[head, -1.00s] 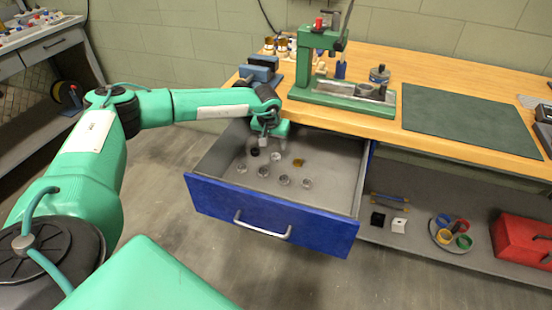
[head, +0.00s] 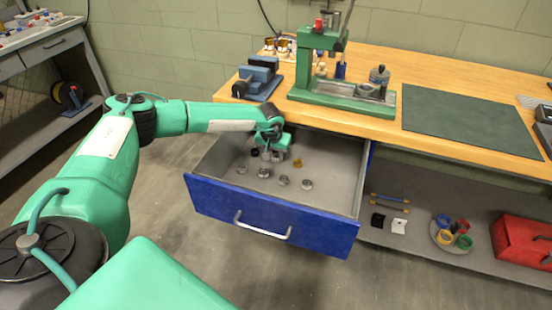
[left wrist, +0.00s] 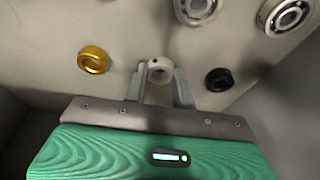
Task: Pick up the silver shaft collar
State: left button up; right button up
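The silver shaft collar (left wrist: 159,70) is a small pale ring with a dark hole in its side, lying on the drawer floor. In the left wrist view it sits between the fingertips of my left gripper (left wrist: 161,84). The fingers are apart, one on each side, with a narrow gap visible to the collar. In the head view my left gripper (head: 272,154) is low inside the open drawer, and it mostly hides the collar there. My right gripper is not in view.
A gold collar (left wrist: 94,60) and a black collar (left wrist: 219,79) lie on either side of the gripper. Several bearings (head: 306,183) lie nearer the blue drawer front (head: 270,222). The wooden bench (head: 440,75) edge is just behind and above the gripper.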

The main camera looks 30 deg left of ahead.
pick_arm(q)
jog(key=shift+c, duration=1.5)
jog(key=shift+r, duration=0.15)
